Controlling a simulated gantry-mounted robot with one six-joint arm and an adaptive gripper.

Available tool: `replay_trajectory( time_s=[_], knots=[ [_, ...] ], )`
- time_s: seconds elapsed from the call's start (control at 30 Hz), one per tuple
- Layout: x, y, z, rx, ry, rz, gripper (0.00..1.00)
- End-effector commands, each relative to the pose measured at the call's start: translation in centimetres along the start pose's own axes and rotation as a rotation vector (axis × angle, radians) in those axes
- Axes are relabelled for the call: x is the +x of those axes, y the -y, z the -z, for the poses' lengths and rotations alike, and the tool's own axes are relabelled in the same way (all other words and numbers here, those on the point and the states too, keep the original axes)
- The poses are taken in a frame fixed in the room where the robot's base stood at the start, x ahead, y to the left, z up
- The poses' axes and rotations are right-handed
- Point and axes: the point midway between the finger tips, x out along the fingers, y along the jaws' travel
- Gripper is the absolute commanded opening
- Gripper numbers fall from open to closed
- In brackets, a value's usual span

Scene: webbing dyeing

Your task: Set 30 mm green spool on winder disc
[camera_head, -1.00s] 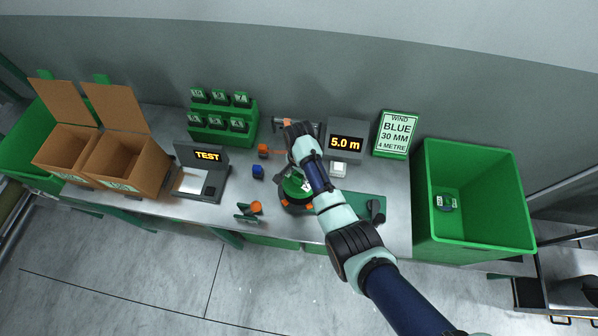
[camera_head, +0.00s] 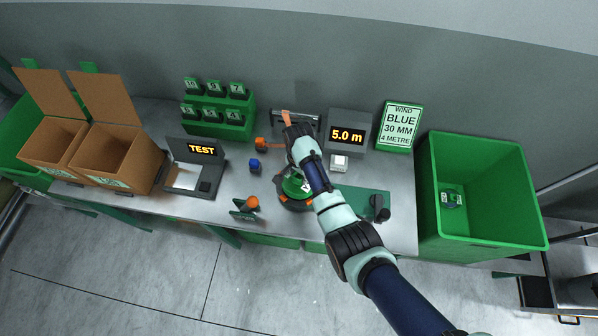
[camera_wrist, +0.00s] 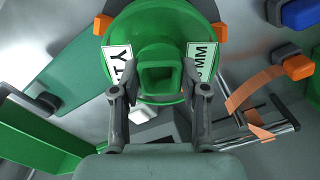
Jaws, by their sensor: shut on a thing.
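The green spool (camera_wrist: 145,22) fills the upper middle of the wrist view, with white labels on its flange and a raised square hub (camera_wrist: 159,75). One label partly reads "MM". My gripper (camera_wrist: 158,92) has its two fingers on either side of that hub, closed on it. The spool lies flat at the winder disc, whose orange blocks (camera_wrist: 104,23) show at the spool's edge. In the camera_head view the winder (camera_head: 287,203) is partly hidden by my arm, as is the gripper. I cannot tell whether the spool is fully seated.
A sign (camera_head: 398,127) reads "BLUE 30 MM 4 METRE", beside a "5.0 m" display (camera_head: 347,135). A green bin (camera_head: 487,235) holding a spool stands right. A blue block (camera_head: 254,165), orange pieces, a "TEST" scale (camera_head: 201,152) and cardboard boxes (camera_head: 115,150) lie left.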

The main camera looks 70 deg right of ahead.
Motion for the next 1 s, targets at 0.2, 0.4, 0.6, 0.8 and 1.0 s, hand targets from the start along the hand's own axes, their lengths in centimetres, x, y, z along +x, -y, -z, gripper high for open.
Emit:
replay_trajectory(
  time_s=[0.2, 0.4, 0.6, 0.8, 1.0],
  knots=[
    [1.16, 0.08, 0.04, 0.0, -0.001, 0.002, 0.01],
    [1.12, 0.07, 0.04, 0.0, -0.001, 0.002, 0.01],
    [1.13, 0.06, 0.04, 0.0, -0.001, 0.002, 0.67],
    [1.15, 0.05, 0.03, 0.0, -0.001, 0.001, 0.73],
    [0.76, 0.04, 0.03, 0.0, -0.001, 0.001, 0.73]
  ],
)
